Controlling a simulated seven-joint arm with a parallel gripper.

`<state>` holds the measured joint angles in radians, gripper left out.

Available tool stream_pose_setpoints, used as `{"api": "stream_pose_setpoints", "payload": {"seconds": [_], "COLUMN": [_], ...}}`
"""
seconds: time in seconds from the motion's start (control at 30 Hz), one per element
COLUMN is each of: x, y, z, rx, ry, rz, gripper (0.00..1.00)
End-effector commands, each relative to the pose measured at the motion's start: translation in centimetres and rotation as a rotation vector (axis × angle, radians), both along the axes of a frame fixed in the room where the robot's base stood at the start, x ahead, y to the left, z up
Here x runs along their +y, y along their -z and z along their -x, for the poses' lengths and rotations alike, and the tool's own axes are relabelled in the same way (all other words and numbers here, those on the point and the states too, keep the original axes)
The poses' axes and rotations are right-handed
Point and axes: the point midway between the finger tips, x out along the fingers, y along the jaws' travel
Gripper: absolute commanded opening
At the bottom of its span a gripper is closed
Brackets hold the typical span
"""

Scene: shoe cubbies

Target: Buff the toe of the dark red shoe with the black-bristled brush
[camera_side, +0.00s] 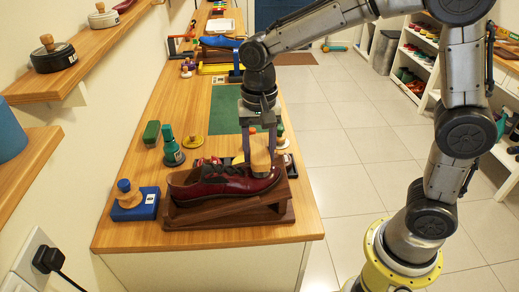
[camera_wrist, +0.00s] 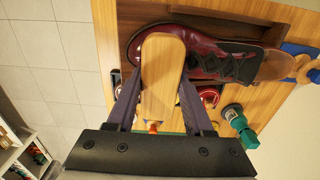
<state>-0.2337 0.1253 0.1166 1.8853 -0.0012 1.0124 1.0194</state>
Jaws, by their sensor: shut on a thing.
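The dark red shoe (camera_side: 222,183) with black laces lies on a brown wooden stand (camera_side: 228,213) near the front of the bench, toe to the right. My gripper (camera_side: 259,140) points down above the toe end, shut on a wooden-backed brush (camera_side: 260,158). In the wrist view the pale wooden back of the brush (camera_wrist: 162,75) sits between my two fingers and overlaps the toe of the shoe (camera_wrist: 205,55). The brush appears at the toe; its bristles are hidden, so I cannot tell their colour or whether they touch.
A blue block with a wooden knob (camera_side: 135,203) stands left of the shoe. A green mat (camera_side: 224,108) is farther back. Wall shelves (camera_side: 85,52) are at left.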

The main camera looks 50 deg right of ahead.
Motion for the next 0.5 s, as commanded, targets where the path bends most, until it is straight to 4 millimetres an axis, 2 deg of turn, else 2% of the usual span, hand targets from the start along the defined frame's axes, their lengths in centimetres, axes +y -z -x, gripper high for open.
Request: {"api": "stream_pose_setpoints", "payload": {"seconds": [0.47,0.5], "x": [3.0,2.7], "y": [0.0,0.1], "z": [3.4,3.0], "rx": [0.006,0.007], "ry": [-0.002,0.003], "rz": [0.001,0.000], "gripper": [0.00,0.00]}}
